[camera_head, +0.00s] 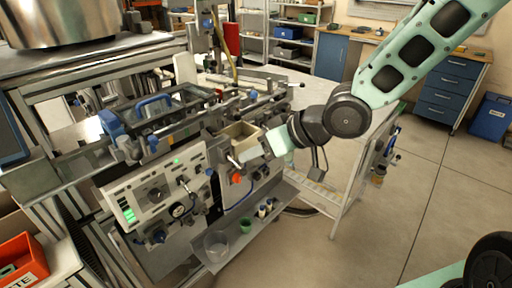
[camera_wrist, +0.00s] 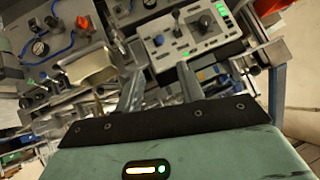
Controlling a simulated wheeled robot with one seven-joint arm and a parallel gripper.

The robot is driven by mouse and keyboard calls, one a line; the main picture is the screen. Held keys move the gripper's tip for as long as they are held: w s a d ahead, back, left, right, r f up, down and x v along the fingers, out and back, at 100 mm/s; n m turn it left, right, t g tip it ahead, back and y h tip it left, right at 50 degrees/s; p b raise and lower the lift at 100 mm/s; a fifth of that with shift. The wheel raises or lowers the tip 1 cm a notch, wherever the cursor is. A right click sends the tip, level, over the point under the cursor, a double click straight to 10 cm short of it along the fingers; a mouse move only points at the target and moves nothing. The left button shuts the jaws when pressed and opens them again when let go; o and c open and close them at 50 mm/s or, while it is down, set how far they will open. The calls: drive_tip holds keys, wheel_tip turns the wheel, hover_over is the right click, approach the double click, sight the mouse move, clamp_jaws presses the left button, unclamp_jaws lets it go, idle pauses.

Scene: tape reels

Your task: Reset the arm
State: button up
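My arm reaches in from the upper right in the head view and bends at a dark joint. My gripper (camera_head: 246,156) is in front of the machine's (camera_head: 150,185) right part, just beside a small beige open box (camera_head: 243,131). In the wrist view my gripper (camera_wrist: 160,75) shows two grey fingers spread apart with nothing seen between them. Beyond the fingers is a control panel (camera_wrist: 188,38) with a knob and green lights. A beige block-like part (camera_wrist: 90,66) lies left of the fingers; I cannot tell whether the fingers touch anything.
An orange bin (camera_head: 22,262) is at lower left. A white-framed table (camera_head: 345,165) stands behind my arm. The floor (camera_head: 440,190) at right is clear.

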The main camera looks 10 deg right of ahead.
drive_tip(key=s+d+g+h, duration=0.1)
drive_tip(key=s+g+h, duration=0.2)
drive_tip(key=s, duration=0.8)
drive_tip(key=s+d+n+g+h, duration=0.1)
drive_tip(key=s+g+h, duration=0.2)
drive_tip(key=s, duration=0.8)
drive_tip(key=shift+d+r+h, duration=0.15)
drive_tip(key=shift+d+h, duration=0.15)
drive_tip(key=shift+h, duration=0.5)
